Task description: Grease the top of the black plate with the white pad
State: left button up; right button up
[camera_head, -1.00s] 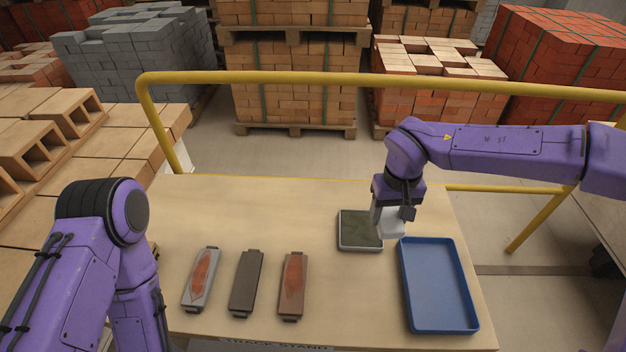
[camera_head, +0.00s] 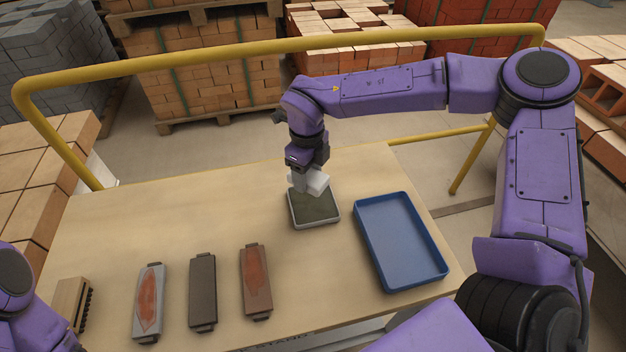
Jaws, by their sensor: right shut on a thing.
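My right gripper (camera_head: 308,174) is shut on the white pad (camera_head: 317,183) and holds it at the back part of a shallow light-rimmed tray with a dark green filling (camera_head: 315,208). I cannot tell whether the pad touches the filling. The black plate (camera_head: 202,290) lies flat on the table between two other plates, with a small tab at each end. It is well to the left and front of the pad. Only part of my left arm shows at the lower left edge, and its gripper is out of view.
A grey plate with a red patch (camera_head: 149,302) and a brown plate with a reddish patch (camera_head: 256,281) flank the black one. An empty blue tray (camera_head: 366,243) stands right of the green-filled tray. A wooden brush (camera_head: 71,303) lies at the left. A yellow rail (camera_head: 230,56) runs behind the table.

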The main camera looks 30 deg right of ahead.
aim_at(313, 203)
jog(key=m, duration=0.2)
jog(key=f+m, duration=0.1)
jog(key=m, duration=0.1)
jog(key=m+b, duration=0.1)
jog(key=m, duration=0.2)
jog(key=shift+w+d+f, duration=0.1)
jog(key=shift+d+f, duration=0.15)
jog(key=shift+d, duration=0.15)
jog(key=m, duration=0.3)
jog(key=shift+d+f, duration=0.1)
jog(key=shift+f, duration=0.1)
jog(key=m, duration=0.4)
jog(key=shift+w+d+f+b, duration=0.1)
jog(key=shift+d+f+b, duration=0.15)
jog(key=shift+b, duration=0.15)
jog(key=shift+f+b, duration=2.35)
jog(key=shift+f, duration=0.55)
jog(key=shift+f+b, duration=0.35)
jog(key=shift+f, duration=0.2)
jog(key=shift+r+p, duration=0.55)
jog(key=shift+p, duration=0.05)
notch_tip(313, 203, up, 6)
jog(key=p, duration=0.4)
jog(key=shift+p, duration=0.4)
